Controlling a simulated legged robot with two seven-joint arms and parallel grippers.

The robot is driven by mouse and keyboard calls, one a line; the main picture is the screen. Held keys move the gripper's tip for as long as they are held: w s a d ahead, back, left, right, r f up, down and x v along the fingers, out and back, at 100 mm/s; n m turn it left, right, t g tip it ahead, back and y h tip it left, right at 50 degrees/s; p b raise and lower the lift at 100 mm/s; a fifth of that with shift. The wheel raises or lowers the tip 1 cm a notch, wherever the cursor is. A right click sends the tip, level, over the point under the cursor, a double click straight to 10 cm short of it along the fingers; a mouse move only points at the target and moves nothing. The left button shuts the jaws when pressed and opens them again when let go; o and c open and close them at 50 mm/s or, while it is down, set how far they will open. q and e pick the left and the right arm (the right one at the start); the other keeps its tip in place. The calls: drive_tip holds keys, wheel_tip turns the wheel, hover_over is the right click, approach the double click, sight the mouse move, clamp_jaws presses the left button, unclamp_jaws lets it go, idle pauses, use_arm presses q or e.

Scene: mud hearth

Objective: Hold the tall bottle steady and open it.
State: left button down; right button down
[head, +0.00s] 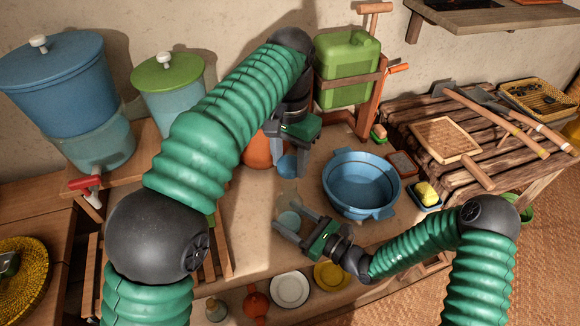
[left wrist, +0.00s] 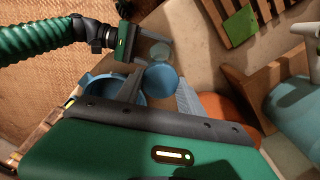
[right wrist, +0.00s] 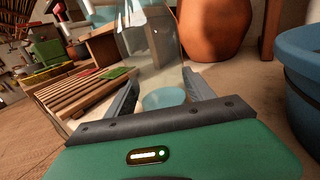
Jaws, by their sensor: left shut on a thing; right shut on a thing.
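The tall bottle is clear glass (head: 286,199) with pale blue-green in its lower part; it looks upright on the table. My right gripper (head: 291,219) is shut on it low down. In the right wrist view the glass (right wrist: 150,55) rises between the fingers, and its top is out of frame. My left gripper (head: 289,170) is shut on a blue round piece (head: 287,164), which looks like the cap. It also shows between the fingers in the left wrist view (left wrist: 160,78). The blue piece appears apart from the glass, but I cannot tell the gap.
A blue basin (head: 356,187) stands right of the bottle. An orange clay pot (head: 257,152) is behind, partly hidden by my left arm. A white plate (head: 289,289), a yellow plate (head: 331,274) and a red bottle (head: 256,304) are in front. A green canister (head: 347,67) is at the back.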

drive_tip(key=shift+c, duration=1.4)
unclamp_jaws()
